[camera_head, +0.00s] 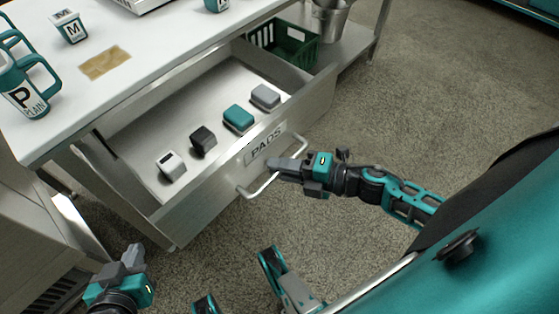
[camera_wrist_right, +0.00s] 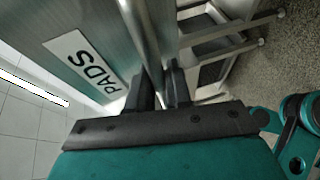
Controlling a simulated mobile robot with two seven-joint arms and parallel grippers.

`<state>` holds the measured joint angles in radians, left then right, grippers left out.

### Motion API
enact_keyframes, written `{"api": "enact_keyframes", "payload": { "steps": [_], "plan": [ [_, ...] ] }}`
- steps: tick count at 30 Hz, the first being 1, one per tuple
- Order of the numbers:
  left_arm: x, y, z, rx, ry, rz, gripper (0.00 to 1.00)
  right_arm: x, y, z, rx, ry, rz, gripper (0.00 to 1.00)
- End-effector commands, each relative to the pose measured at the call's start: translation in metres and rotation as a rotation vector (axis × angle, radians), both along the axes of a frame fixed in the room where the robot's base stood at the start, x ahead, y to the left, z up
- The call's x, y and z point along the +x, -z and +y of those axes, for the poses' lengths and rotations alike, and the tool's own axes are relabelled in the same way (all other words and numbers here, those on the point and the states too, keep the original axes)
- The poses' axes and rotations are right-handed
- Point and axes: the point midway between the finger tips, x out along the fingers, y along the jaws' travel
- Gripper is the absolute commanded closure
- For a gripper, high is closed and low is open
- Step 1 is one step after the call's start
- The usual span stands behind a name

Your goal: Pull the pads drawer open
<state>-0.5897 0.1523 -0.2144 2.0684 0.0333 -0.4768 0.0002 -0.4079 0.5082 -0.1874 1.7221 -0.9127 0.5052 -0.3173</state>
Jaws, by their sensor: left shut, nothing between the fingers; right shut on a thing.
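The pads drawer (camera_head: 215,190) is a steel drawer under the white-topped table, and it stands pulled out with its inside showing. Its front carries a white PADS label (camera_head: 266,147), which also shows in the right wrist view (camera_wrist_right: 85,67). A bar handle (camera_head: 262,188) runs along the drawer front. My right gripper (camera_head: 278,166) is shut on the handle bar (camera_wrist_right: 140,40), its fingers on both sides of it. Inside lie a white pad (camera_head: 171,166), a black pad (camera_head: 203,141), a teal pad (camera_head: 239,118) and a grey pad (camera_head: 265,97). My left gripper (camera_head: 132,258) is shut and empty, low at the left.
On the table (camera_head: 150,50) stand a mug marked P PLAIN (camera_head: 30,90), a container marked M (camera_head: 69,27) and a brown patch (camera_head: 105,63). A green crate (camera_head: 285,45) and a metal bucket (camera_head: 330,20) are behind the drawer. The floor (camera_head: 440,90) at right is clear.

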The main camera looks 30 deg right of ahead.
Motion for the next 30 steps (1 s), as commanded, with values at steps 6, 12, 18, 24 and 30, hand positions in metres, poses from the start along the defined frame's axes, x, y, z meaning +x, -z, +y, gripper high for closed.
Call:
{"api": "enact_keyframes", "payload": {
  "steps": [6, 12, 18, 24, 30],
  "plan": [
    [0.002, -0.002, -0.002, -0.007, -0.004, -0.005, 1.00, 0.001, -0.001, -0.001, -0.002, 0.004, -0.002, 1.00],
    [0.002, -0.002, -0.002, -0.007, -0.004, -0.004, 1.00, 0.001, -0.001, -0.001, -0.001, 0.003, -0.002, 0.75],
    [0.001, -0.001, -0.002, -0.006, -0.004, -0.001, 1.00, 0.001, 0.000, 0.000, 0.000, 0.001, 0.000, 0.75],
    [-0.002, 0.000, -0.001, -0.003, -0.001, 0.004, 1.00, -0.003, -0.001, -0.003, 0.000, 0.001, 0.001, 0.75],
    [-0.002, -0.004, 0.000, 0.002, 0.002, 0.005, 1.00, -0.024, -0.006, -0.022, -0.002, 0.002, 0.004, 0.75]
  ]
}}
